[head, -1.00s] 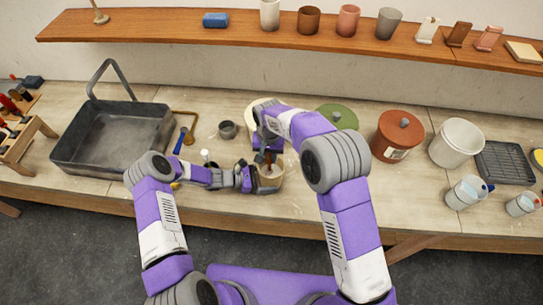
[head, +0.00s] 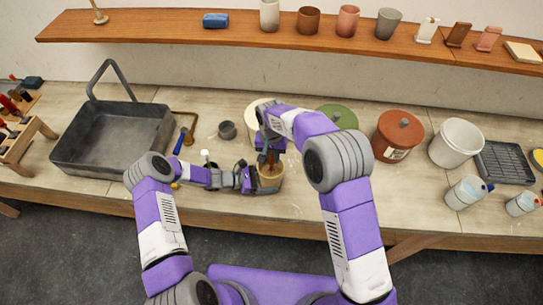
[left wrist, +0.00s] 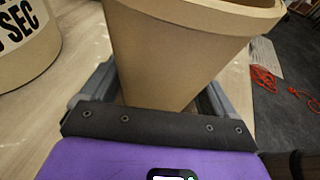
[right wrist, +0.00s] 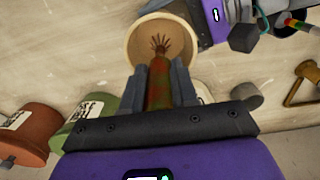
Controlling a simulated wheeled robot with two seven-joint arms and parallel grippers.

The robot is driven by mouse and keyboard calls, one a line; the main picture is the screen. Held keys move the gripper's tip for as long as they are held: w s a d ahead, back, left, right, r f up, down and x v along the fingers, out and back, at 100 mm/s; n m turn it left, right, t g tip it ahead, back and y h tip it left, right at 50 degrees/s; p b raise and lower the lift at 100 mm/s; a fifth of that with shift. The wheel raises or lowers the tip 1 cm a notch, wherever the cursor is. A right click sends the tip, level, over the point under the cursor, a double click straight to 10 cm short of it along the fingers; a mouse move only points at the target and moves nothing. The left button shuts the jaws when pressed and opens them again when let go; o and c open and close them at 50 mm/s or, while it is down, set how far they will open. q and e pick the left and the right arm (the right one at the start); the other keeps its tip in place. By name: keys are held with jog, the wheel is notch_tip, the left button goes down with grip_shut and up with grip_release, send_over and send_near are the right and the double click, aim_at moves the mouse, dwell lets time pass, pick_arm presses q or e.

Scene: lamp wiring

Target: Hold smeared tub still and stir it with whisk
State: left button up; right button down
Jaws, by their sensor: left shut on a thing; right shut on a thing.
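The tan tub (head: 270,182) stands upright near the front edge of the bench. My left gripper (head: 254,180) is shut on it from the left side. The tub fills the middle of the left wrist view (left wrist: 180,50), between the two fingers. My right gripper (head: 268,146) is above the tub, shut on the whisk's reddish-green handle (right wrist: 159,88). In the right wrist view the whisk's wire end (right wrist: 161,44) reaches inside the tub's mouth (right wrist: 135,45). I cannot make out smears on the tub.
A green-lidded tub (head: 338,117) and a red-brown lidded tub (head: 397,136) stand to the right. A small grey cup (head: 227,130) and a large grey tray (head: 113,140) are to the left. A white bucket (head: 456,143) and bottles are farther right.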

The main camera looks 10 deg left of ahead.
jog(key=shift+s+a, duration=0.2)
jog(key=shift+s, duration=0.15)
jog(key=shift+r, duration=0.1)
notch_tip(320, 180, up, 12)
jog(key=shift+r, duration=0.1)
dwell(0.7)
dwell(0.6)
notch_tip(320, 180, up, 4)
jog(key=shift+f, duration=0.1)
dwell(0.5)
